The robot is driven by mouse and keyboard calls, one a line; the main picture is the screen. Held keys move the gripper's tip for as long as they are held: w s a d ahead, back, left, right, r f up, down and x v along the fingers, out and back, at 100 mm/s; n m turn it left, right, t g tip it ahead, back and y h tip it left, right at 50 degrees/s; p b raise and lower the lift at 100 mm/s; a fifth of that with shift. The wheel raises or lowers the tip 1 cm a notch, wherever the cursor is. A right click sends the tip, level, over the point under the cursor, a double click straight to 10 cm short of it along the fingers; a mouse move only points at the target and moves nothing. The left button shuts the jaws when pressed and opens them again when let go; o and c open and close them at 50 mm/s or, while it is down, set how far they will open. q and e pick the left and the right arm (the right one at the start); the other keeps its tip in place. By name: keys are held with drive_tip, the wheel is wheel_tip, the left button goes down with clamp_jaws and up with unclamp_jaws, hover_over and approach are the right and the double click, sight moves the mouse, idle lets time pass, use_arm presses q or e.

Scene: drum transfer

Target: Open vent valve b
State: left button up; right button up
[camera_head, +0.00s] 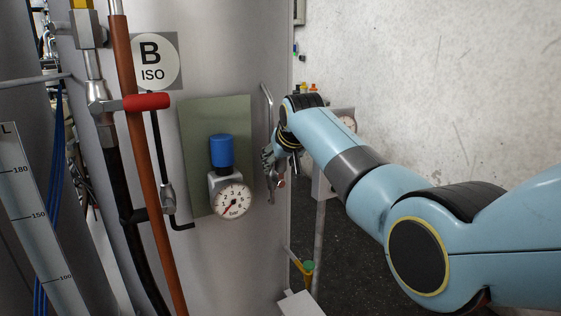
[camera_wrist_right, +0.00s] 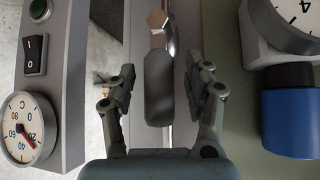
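My right gripper (camera_head: 272,165) is at the right edge of the grey cabinet, just right of the green panel. In the right wrist view my right gripper (camera_wrist_right: 160,90) is open. A dark grey lever handle (camera_wrist_right: 158,88) lies between its two fingers, with a gap on each side. A metal hex fitting (camera_wrist_right: 157,20) sits at the handle's upper end, beside a thin metal tube. I cannot read a label on this handle. A round sign (camera_head: 152,62) reads "B ISO", above a red handle (camera_head: 148,101) on the left pipework. My left gripper is not in view.
The green panel (camera_head: 190,130) carries a blue knob (camera_head: 221,150) and a bar gauge (camera_head: 232,201), close beside the gripper. A grey box with a temperature gauge (camera_wrist_right: 30,128) and switch (camera_wrist_right: 35,54) stands on the other side. A brown pipe (camera_head: 140,160) runs down the left.

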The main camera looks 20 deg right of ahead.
drive_tip(key=shift+r, duration=0.15)
drive_tip(key=v, duration=1.1)
drive_tip(key=shift+s+r, duration=0.2)
drive_tip(key=shift+s, duration=0.15)
drive_tip(key=shift+f, duration=0.15)
